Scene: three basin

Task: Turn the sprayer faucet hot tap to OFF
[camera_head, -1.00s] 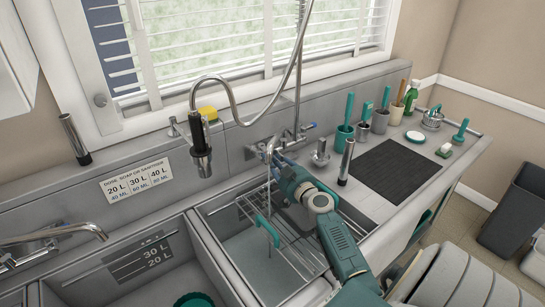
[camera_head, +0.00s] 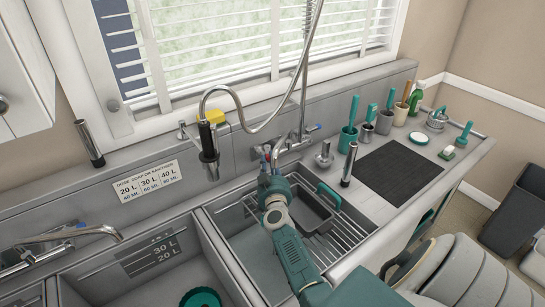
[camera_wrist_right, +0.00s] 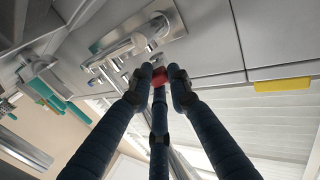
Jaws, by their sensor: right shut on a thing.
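The sprayer faucet (camera_head: 292,143) stands on the back wall above the right basin. Its blue-marked tap (camera_head: 314,127) is on the right. The red-marked hot tap (camera_wrist_right: 157,77) shows between my fingertips in the right wrist view. My right gripper (camera_head: 266,156) reaches up to the faucet's left side from the front, and its fingers (camera_wrist_right: 158,84) are shut on the hot tap. The fingers hide most of the handle, so its exact angle cannot be told. The black spray head (camera_head: 208,150) hangs left of the gripper. My left gripper is not in view.
A wire rack and a dark tray (camera_head: 312,208) sit in the right basin beneath my arm. A yellow sponge (camera_head: 212,116) lies on the back ledge. A dark mat (camera_head: 397,174) and several brushes in cups are on the right counter. The spray hose loops above.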

